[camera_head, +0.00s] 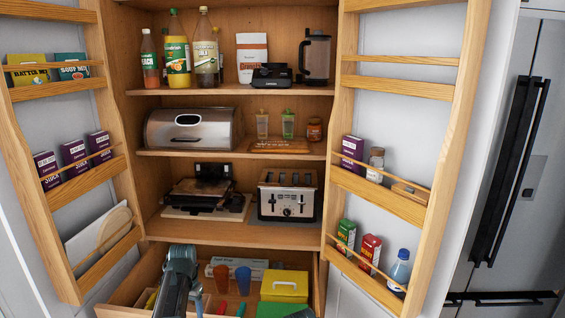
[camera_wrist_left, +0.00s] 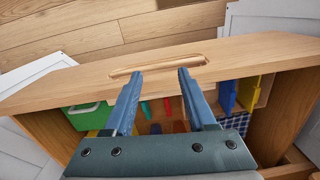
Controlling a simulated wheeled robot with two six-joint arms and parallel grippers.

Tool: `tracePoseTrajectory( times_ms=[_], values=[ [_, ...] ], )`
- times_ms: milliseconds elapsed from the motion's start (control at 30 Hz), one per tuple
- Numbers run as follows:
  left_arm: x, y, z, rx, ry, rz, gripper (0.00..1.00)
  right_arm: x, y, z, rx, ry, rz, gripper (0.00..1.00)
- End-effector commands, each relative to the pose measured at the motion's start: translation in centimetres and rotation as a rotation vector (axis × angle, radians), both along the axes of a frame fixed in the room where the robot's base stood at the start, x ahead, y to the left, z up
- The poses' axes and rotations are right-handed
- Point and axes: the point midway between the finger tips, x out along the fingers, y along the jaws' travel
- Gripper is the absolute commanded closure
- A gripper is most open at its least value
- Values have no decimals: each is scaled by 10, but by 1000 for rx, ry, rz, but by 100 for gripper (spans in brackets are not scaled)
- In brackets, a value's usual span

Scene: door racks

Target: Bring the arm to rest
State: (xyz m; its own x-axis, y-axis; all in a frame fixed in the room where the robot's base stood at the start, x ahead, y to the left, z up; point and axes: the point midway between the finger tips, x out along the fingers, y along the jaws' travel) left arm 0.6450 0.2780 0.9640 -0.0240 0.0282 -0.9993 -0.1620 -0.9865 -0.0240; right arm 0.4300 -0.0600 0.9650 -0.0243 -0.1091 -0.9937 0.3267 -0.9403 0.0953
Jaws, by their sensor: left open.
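My left arm's gripper (camera_head: 178,285) is at the bottom of the head view, over the left part of the open drawer (camera_head: 125,285). In the left wrist view the two blue-grey fingers (camera_wrist_left: 158,75) stand apart with nothing between them. Their tips appear near the drawer's wooden front (camera_wrist_left: 235,62), close to the slot handle (camera_wrist_left: 158,66). Whether they touch it I cannot tell. My right gripper is not in view.
The drawer holds a yellow box (camera_head: 284,286), a blue cup (camera_head: 243,279) and an orange cup (camera_head: 221,278). Above it are shelves with a toaster (camera_head: 287,203) and bottles. Open door racks flank it, left (camera_head: 75,93) and right (camera_head: 385,195). A fridge (camera_head: 520,170) stands at right.

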Motion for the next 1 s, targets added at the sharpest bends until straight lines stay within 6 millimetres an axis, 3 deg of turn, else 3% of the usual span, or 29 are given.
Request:
tracePoseTrajectory(
  times_ms=[33,200,300,400,600,967,1000],
  values=[
    [-22,-30,-12,4,3,-23,43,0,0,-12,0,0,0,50],
    [-95,-123,-37,30,13,-85,43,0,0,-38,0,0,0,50],
    [-138,-164,-50,46,15,-119,43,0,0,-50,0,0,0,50],
    [-174,-191,-58,59,14,-142,43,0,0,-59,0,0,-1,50],
    [-212,-214,-66,74,12,-168,43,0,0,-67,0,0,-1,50],
    [-215,-217,-66,76,12,-169,43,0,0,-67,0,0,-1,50],
    [-215,-217,-66,76,12,-169,49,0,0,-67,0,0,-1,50]
  ],
)
